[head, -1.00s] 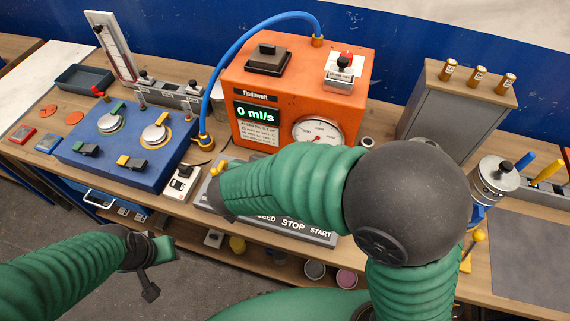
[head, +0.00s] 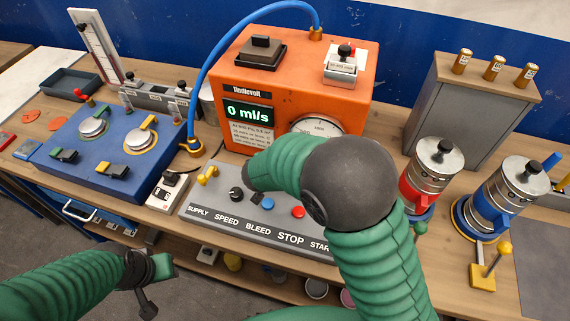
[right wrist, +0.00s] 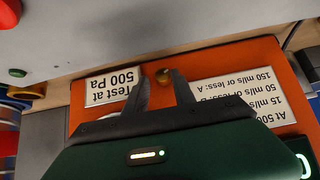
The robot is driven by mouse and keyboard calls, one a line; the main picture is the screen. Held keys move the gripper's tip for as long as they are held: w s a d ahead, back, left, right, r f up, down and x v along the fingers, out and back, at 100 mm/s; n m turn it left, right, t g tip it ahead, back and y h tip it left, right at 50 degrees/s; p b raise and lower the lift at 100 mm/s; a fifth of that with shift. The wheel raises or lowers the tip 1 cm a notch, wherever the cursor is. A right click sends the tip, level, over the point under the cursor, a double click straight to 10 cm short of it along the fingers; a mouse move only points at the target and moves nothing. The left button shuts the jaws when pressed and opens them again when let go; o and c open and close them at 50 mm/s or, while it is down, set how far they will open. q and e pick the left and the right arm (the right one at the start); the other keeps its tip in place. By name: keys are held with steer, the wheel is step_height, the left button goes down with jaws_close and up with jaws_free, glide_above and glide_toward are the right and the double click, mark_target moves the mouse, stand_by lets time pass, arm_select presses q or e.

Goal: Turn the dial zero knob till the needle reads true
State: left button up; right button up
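The orange tester (head: 285,75) stands at the back of the bench, its display reading 0 ml/s. Its round white dial (head: 322,124) is partly covered by my right arm; I cannot read the needle. My left gripper (head: 148,285) hangs before the bench, fingers unclear.
A grey control panel (head: 200,215) with knobs and buttons lies in front of the tester. A blue box (head: 95,150) with a blue hose is at left. Red (head: 415,190) and blue (head: 490,210) cylinders and a grey cabinet (head: 470,105) stand at right.

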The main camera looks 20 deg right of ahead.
steer(key=shift+w+d+f, duration=0.2)
steer(key=shift+f, duration=0.15)
steer(key=shift+w, duration=0.1)
steer(key=shift+w+a, duration=0.15)
steer(key=shift+a, duration=0.3)
steer(key=shift+c, duration=0.5)
steer(key=c, duration=0.5)
steer(key=shift+d, duration=0.3)
jaws_close()
arm_select(q)
steer(key=shift+s+a+f, duration=0.1)
steer(key=shift+a+f, duration=0.1)
steer(key=shift+a, duration=0.15)
arm_select(e)
steer(key=shift+a, duration=0.15)
steer(key=shift+r, duration=0.1)
